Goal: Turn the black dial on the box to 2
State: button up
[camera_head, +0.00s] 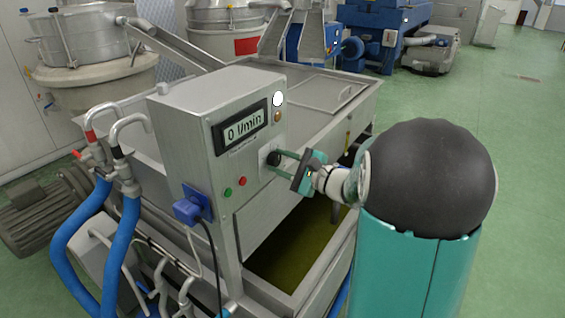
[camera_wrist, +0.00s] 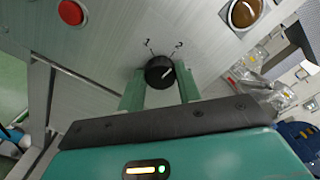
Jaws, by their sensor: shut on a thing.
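The box (camera_head: 185,125) is a grey metal cabinet with a display reading "0 l/min". The black dial (camera_head: 273,158) sits low on its front right side. In the wrist view the dial (camera_wrist: 158,72) is round, with marks "1" at its upper left and "2" at its upper right. A pale pointer line on the dial slants to the upper right, on the 2 side; I cannot tell if it lines up exactly with the 2 mark. My gripper (camera_head: 279,160) has its two green fingers on either side of the dial, shut on it. The fingers (camera_wrist: 159,88) hide the dial's lower sides.
A red button (camera_head: 242,181) and a green button (camera_head: 228,192) are left of the dial. An amber lamp (camera_head: 277,117) and a white round lamp (camera_head: 278,99) are above it. An open tank of olive-coloured liquid (camera_head: 300,250) lies below. Green floor (camera_head: 500,110) is free at right.

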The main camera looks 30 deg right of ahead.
jog(key=shift+n, duration=0.6)
jog(key=o, duration=1)
jog(key=v, duration=1.3)
jog(key=shift+s+d, duration=0.2)
jog(key=shift+s, duration=0.15)
jog(key=shift+a, duration=0.15)
